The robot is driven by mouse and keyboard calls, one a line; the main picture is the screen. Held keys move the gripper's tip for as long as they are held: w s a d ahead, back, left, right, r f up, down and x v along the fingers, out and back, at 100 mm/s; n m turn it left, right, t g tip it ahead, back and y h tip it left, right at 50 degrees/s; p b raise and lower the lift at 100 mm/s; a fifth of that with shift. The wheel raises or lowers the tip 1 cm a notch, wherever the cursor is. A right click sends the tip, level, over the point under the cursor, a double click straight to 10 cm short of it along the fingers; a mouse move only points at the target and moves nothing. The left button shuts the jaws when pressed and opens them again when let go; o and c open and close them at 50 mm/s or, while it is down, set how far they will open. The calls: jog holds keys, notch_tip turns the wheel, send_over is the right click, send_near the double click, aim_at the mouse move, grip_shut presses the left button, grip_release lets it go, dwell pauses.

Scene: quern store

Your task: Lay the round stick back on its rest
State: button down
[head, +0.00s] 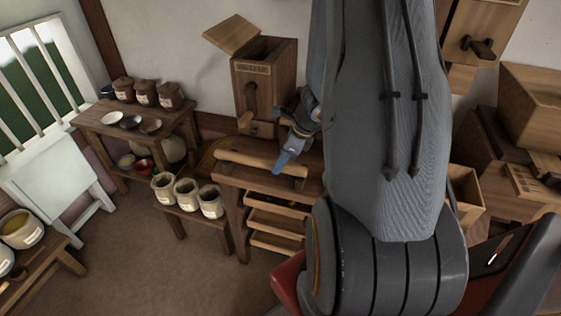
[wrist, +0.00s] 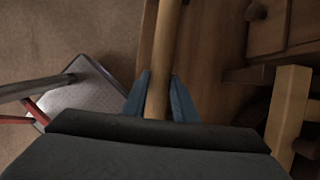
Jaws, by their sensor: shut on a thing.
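The round stick (head: 245,161) is a pale wooden rod along the front edge of a brown wooden table (head: 228,176) in the head view. My gripper (head: 283,161) reaches down to its right part with blue fingers. In the wrist view the stick (wrist: 167,45) runs lengthwise between the two blue fingers of my gripper (wrist: 159,98), which are shut on it. The near end of the stick is hidden behind the gripper body. I cannot make out the rest clearly, nor whether the stick touches anything below.
A tall wooden box with an open lid (head: 266,85) stands behind the stick. Several labelled jars (head: 187,193) stand on a low bench to the left. A shelf with bowls and lidded pots (head: 145,94) is farther left. Open floor (head: 130,250) lies in front.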

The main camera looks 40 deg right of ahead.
jog(key=c, duration=1.4)
grip_release()
jog(key=shift+o, duration=0.2)
jog(key=p+v, duration=0.1)
jog(key=v, duration=0.6)
jog(key=shift+s+r, duration=0.15)
jog(key=shift+r, duration=0.2)
jog(key=s+a+r+n+g+h, duration=0.1)
jog(key=s+a+r+n, duration=0.3)
jog(key=a+n, duration=0.6)
jog(key=s+a+r+n+g+h, duration=0.1)
jog(key=s+a+r+n, duration=0.3)
jog(key=a+n, duration=0.6)
jog(key=n, duration=0.8)
jog(key=shift+r+n+g+h, duration=0.2)
jog(key=shift+n+g+h, duration=0.1)
jog(key=shift+h, duration=0.1)
